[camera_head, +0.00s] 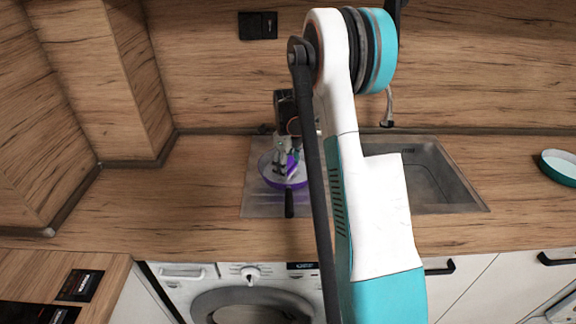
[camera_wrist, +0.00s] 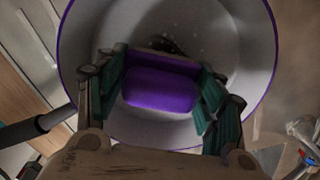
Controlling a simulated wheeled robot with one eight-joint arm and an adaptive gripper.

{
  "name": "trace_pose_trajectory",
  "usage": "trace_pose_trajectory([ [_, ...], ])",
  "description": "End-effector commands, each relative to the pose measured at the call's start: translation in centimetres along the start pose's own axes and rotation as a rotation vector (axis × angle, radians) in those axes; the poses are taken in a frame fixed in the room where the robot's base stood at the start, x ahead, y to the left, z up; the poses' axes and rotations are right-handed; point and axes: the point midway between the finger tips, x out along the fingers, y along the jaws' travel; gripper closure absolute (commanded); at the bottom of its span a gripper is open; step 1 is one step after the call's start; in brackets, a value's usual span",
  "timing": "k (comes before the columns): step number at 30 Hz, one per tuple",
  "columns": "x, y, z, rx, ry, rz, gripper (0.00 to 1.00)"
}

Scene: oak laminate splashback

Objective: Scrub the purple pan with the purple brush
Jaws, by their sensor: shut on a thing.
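The purple pan (camera_head: 269,178) sits on the metal drainboard left of the sink basin, its black handle (camera_head: 289,205) pointing toward the front edge. In the wrist view the pan's grey inside and purple rim (camera_wrist: 274,40) fill most of the picture. My gripper (camera_head: 287,170) is over the pan, pointing down. It is shut on the purple brush (camera_wrist: 160,90), which lies between the two green-padded fingers. The brush is inside the pan's outline in the wrist view. Its underside is hidden, so I cannot tell whether it touches the pan floor. Small pale specks show on the pan's inside.
The sink basin (camera_head: 432,180) is to the right, partly behind my arm. A teal-rimmed dish (camera_head: 559,167) stands at the far right of the counter. The wooden counter (camera_head: 170,200) left of the drainboard is clear. A washing machine (camera_head: 245,295) is below.

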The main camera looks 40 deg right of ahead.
Motion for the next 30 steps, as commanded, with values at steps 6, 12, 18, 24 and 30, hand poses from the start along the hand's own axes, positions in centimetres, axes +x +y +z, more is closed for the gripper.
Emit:
trace_pose_trajectory([
  [6, 0.2, -0.8, 0.0, 0.002, 0.0, 0.0, 0.56],
  [12, 0.2, -1.4, 0.0, 0.002, 0.0, 0.0, 0.56],
  [18, 0.1, -0.8, 0.0, 0.0, 0.0, 0.0, 0.56],
  [24, 0.0, 0.0, 0.0, 0.0, 0.0, 0.0, 0.56],
  [30, 0.0, -0.4, 0.0, 0.001, 0.0, 0.0, 0.56],
])
